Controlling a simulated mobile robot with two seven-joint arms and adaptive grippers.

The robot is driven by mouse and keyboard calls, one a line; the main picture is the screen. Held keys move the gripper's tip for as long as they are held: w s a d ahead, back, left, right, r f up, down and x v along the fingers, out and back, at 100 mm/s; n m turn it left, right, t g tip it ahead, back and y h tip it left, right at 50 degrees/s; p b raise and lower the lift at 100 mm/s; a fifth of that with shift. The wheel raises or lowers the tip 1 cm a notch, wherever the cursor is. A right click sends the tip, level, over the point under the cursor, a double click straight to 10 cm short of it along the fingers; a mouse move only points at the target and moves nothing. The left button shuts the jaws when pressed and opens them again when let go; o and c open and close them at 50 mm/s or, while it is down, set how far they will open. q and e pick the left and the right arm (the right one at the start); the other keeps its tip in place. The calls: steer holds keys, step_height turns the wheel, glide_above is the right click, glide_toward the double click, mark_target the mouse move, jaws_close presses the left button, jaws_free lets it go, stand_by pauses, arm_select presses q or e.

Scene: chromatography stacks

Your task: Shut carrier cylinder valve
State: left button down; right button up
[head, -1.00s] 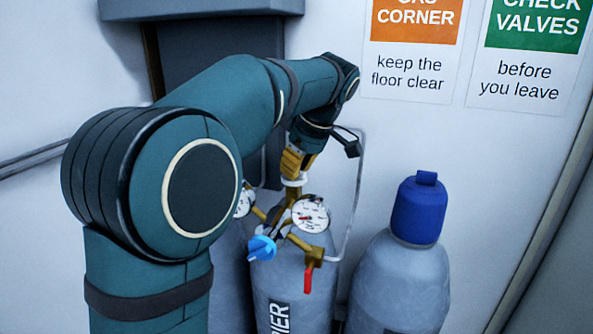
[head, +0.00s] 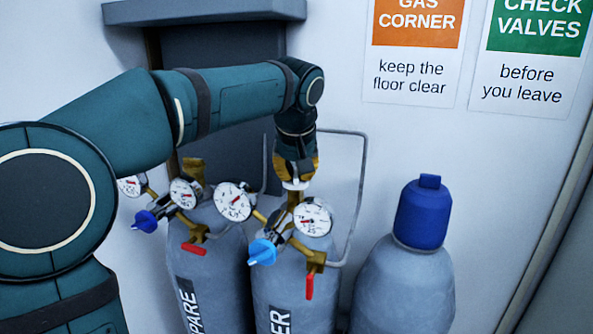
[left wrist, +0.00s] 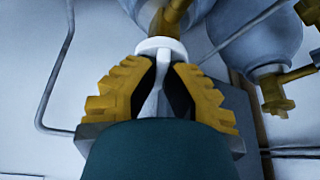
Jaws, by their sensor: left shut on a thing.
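The carrier cylinder (head: 282,292) is grey and stands in the middle of the head view, with part of its label, "ER", showing. My left gripper (head: 297,176) points down over its top. It is shut on the white valve handle (head: 295,185). In the left wrist view the yellow fingers of the gripper (left wrist: 160,85) stand on both sides of the handle's upright fin, and its round white collar (left wrist: 160,46) sits against the brass valve stem (left wrist: 174,16). The cylinder's regulator has two gauges, a light blue knob (head: 262,252) and a red lever (head: 309,286). My right gripper is not in view.
A second grey cylinder (head: 205,262), label partly reading "PARE", stands close at the left with its own gauges and dark blue knob (head: 145,221). A blue-capped cylinder (head: 403,283) stands at the right. A thin grey pipe (head: 357,200) bends behind the carrier cylinder.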

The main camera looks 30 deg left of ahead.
arm_select(q)
steer(key=shift+s+f+m+h+p, duration=0.1)
steer(key=shift+m+h+p, duration=0.55)
steer(key=shift+m, duration=1.25)
steer(key=c, duration=1)
jaws_free()
steer(key=shift+a, duration=0.1)
steer(key=shift+c, duration=0.2)
steer(key=shift+r+t, duration=0.3)
steer(key=shift+r, duration=0.15)
steer(key=v, duration=1.1)
